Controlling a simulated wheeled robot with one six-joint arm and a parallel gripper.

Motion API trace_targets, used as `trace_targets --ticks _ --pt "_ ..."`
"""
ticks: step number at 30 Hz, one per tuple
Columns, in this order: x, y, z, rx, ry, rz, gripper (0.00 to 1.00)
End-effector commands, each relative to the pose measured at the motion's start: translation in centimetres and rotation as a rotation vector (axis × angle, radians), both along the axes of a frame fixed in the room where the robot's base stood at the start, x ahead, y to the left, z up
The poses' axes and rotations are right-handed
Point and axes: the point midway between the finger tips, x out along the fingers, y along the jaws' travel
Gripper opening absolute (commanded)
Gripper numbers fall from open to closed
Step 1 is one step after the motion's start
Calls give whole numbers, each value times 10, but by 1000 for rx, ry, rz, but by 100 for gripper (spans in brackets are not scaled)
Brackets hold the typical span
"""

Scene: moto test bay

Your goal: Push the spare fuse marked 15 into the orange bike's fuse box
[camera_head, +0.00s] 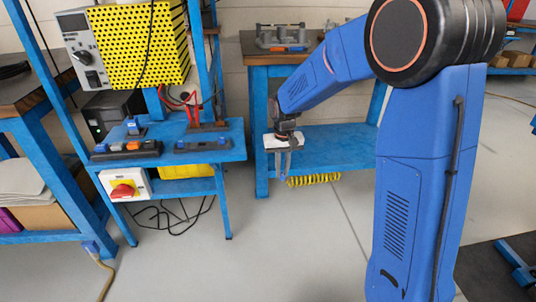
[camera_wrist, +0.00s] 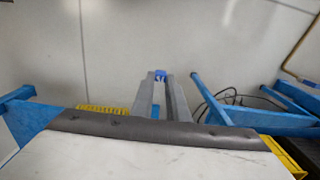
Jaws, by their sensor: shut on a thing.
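My gripper (camera_head: 284,178) hangs pointing down in the middle of the head view, between the two blue benches and in front of the rear one. In the wrist view its two grey fingers (camera_wrist: 161,80) are shut on a small blue piece at their tips, which looks like a fuse (camera_wrist: 160,75). Its marking cannot be read. The piece is held in the air above the grey floor. No orange bike or clearly recognisable fuse box shows in either view.
A blue bench (camera_head: 225,148) at left carries a black tray (camera_head: 127,149) with small coloured parts and a dark strip (camera_head: 203,145). A red and yellow switch box (camera_head: 124,185) hangs below. A rear bench (camera_head: 340,150) stands behind my gripper. Black cables (camera_head: 170,220) lie on the floor.

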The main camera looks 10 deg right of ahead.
Motion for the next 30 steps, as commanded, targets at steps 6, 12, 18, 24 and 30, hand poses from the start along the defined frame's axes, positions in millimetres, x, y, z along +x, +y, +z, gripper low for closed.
trace_targets --ticks 6,12,18,24,30 --pt "34 -44 -82 -1 7 1 0" --pt "62 -77 -145 0 5 6 0" --pt "84 -102 -192 0 3 11 0" --pt "94 -113 -214 0 1 14 0" --pt "96 -115 -216 0 0 15 0"
